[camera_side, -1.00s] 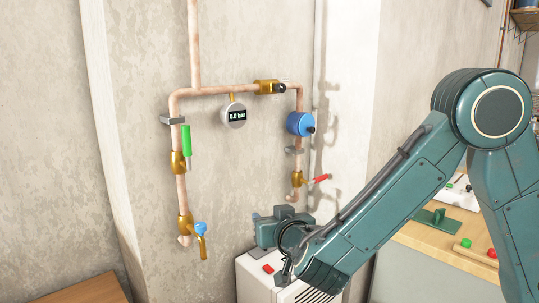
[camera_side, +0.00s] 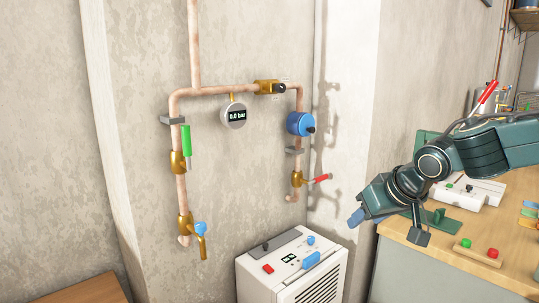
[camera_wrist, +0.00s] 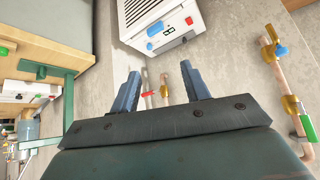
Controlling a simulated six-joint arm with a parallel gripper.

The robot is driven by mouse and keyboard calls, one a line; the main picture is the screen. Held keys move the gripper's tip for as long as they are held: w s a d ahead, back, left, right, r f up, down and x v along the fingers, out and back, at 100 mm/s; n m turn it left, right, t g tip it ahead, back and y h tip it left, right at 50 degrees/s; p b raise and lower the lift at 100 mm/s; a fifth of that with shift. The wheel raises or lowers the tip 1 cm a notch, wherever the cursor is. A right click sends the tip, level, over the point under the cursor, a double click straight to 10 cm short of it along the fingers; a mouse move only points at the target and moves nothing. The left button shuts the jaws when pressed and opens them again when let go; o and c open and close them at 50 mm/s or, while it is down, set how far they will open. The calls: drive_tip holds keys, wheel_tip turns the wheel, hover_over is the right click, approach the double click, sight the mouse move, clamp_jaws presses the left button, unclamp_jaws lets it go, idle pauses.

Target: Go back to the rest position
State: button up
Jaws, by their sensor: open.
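My gripper (camera_side: 358,216) is at the right in the side view, in free air between the white box and the wooden bench, pointing down and left. In the wrist view its two blue-grey fingers (camera_wrist: 160,71) stand apart with nothing between them, so it is open and empty. The white box (camera_side: 290,265), with a vented front, a red button, blue controls and a small display on top, stands on the floor to the lower left of my gripper. The box also shows at the top of the wrist view (camera_wrist: 142,12). My gripper touches nothing that I can see.
Copper pipework (camera_side: 181,195) on the wall carries a gauge (camera_side: 234,116), a green-handled valve (camera_side: 186,140), a blue tap (camera_side: 200,229), a blue round part (camera_side: 299,123) and a red lever (camera_side: 320,178). The bench (camera_side: 450,250) at right holds several small items. Air above the box is clear.

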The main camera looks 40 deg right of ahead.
drive_tip(key=s+a+n+y, duration=0.1)
drive_tip(key=s+n, duration=0.1)
drive_tip(key=s, duration=0.4)
drive_tip(key=s+a+n+g+y, duration=0.1)
drive_tip(key=s+n, duration=0.1)
drive_tip(key=s, duration=0.5)
drive_tip(key=shift+r+n+y, duration=0.4)
drive_tip(key=shift+r, duration=0.05)
